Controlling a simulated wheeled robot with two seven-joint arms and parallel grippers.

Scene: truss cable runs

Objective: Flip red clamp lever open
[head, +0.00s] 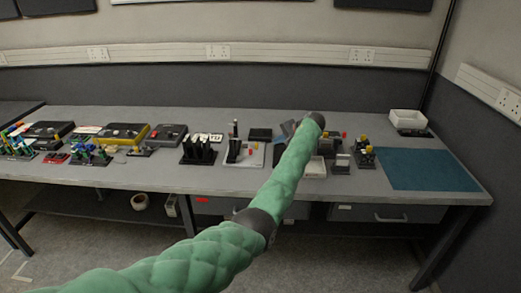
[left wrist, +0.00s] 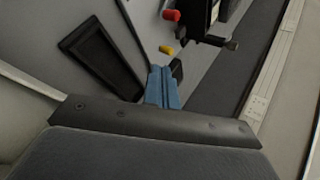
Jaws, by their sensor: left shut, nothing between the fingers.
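My left arm reaches over the workbench, and its gripper (head: 288,128) is low over the middle-right of the bench, partly hidden by my wrist. In the left wrist view, the blue fingers (left wrist: 162,88) are together with nothing between them. A red cylindrical tip (left wrist: 171,15) beside a dark fixture (left wrist: 205,18) shows beyond the fingers, apart from them. A yellow tip (left wrist: 166,49) is closer to the fingertips. In the head view a small red part (head: 344,135) shows right of my wrist. I cannot tell which red part is the clamp lever. My right gripper is not in view.
A black tray (left wrist: 100,55) lies left of the fingers in the left wrist view. On the bench, black upright holders (head: 198,150) and a yellow-black case (head: 124,133) stand left. A blue-green mat (head: 428,170) lies clear at the right, below a white bin (head: 407,121).

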